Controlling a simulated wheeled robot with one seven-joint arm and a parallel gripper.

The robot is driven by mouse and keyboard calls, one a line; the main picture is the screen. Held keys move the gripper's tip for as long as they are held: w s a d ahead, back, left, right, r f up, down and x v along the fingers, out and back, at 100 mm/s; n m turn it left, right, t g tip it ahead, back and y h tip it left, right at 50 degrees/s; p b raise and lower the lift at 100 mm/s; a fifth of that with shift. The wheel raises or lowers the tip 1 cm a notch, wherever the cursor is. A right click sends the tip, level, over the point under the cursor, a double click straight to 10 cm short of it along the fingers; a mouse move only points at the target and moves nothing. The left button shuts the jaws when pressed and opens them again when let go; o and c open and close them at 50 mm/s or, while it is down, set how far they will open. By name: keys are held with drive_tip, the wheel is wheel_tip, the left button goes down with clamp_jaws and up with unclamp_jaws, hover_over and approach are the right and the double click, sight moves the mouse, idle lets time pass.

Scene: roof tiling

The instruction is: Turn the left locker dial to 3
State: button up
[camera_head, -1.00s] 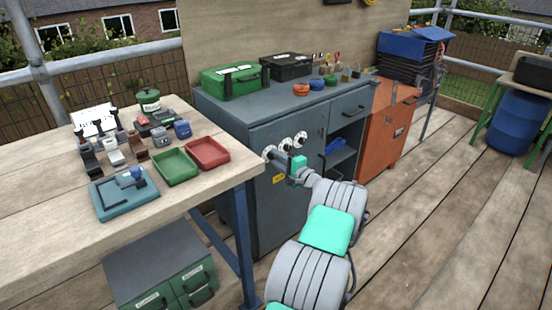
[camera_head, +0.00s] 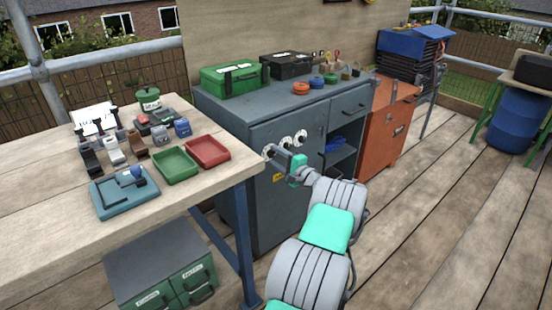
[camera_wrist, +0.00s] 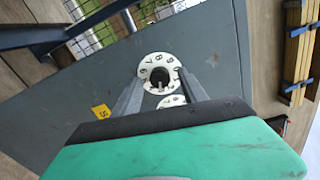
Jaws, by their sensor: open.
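The grey locker (camera_head: 285,190) has a row of three white dials on its front. The left dial (camera_head: 267,151) is at my gripper's tips, partly covered by them. In the wrist view a white numbered dial (camera_wrist: 146,71) with a dark centre knob (camera_wrist: 160,76) lies ahead between my fingers; some numerals show, but its setting is unclear. My gripper (camera_wrist: 161,80) is open, one finger on each side of the knob; contact cannot be told. My gripper (camera_head: 274,154) also shows in the head view. The middle dial (camera_head: 285,143) and right dial (camera_head: 300,137) are beside it.
A yellow label (camera_head: 278,178) is below the dials. The wooden workbench (camera_head: 228,180) with trays and tools stands close on the left. An orange cabinet (camera_head: 392,125) stands to the right. The deck floor (camera_head: 430,220) at right is clear.

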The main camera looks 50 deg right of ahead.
drive_tip(key=shift+s, duration=0.1)
drive_tip(key=p+v, duration=0.1)
drive_tip(key=v, duration=0.6)
drive_tip(key=shift+s, duration=0.3)
drive_tip(key=shift+a, duration=0.15)
